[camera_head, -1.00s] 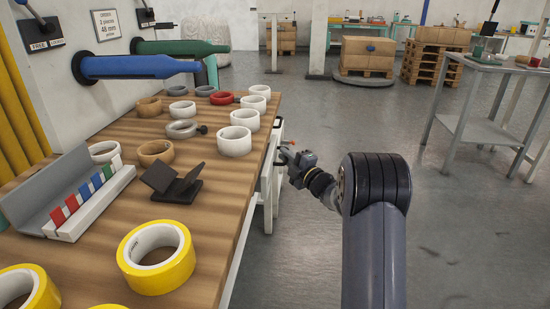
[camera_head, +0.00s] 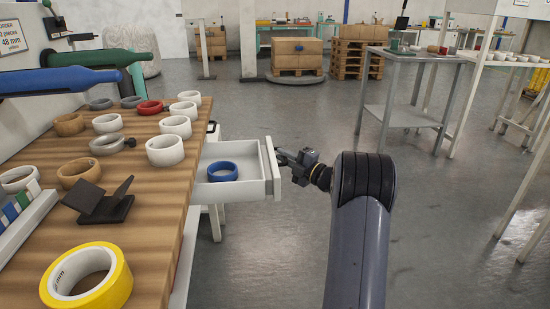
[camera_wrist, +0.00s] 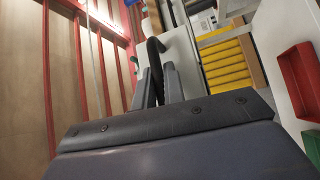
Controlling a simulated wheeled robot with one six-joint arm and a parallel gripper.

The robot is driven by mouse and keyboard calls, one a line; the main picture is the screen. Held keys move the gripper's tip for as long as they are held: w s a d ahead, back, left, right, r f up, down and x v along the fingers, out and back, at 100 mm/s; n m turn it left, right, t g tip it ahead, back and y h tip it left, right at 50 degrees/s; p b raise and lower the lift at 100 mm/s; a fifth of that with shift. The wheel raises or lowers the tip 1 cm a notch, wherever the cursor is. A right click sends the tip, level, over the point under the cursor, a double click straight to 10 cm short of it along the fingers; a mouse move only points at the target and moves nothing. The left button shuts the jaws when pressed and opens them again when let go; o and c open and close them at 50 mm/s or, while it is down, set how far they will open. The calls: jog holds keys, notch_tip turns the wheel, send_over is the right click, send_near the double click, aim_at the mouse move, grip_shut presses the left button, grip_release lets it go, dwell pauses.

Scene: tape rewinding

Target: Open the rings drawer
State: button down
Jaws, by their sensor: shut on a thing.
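The rings drawer (camera_head: 258,185) is a white drawer pulled out from the right side of the workbench. A blue ring (camera_head: 222,171) lies inside it. My gripper (camera_head: 283,158) is at the drawer's front panel, on its outer right side. In the wrist view my gripper's two fingers (camera_wrist: 158,88) are shut on the dark drawer handle (camera_wrist: 154,52). In the head view the handle is mostly hidden by the gripper.
The wooden workbench (camera_head: 165,215) carries white, brown and red rings, a yellow tape roll (camera_head: 120,281) and a black stand (camera_head: 103,207). A grey metal table (camera_head: 405,116) stands at the back right. The floor right of my arm is clear.

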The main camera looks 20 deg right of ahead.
jog(key=shift+s+d+f, duration=0.1)
jog(key=shift+d, duration=0.05)
jog(key=c, duration=1.5)
grip_release()
jog(key=p+v, duration=0.2)
jog(key=v, duration=0.8)
jog(key=shift+s, duration=0.4)
jog(key=shift+w+d+f, duration=0.1)
jog(key=shift+w, duration=0.05)
jog(key=b+x, duration=0.2)
jog(key=x, duration=0.9)
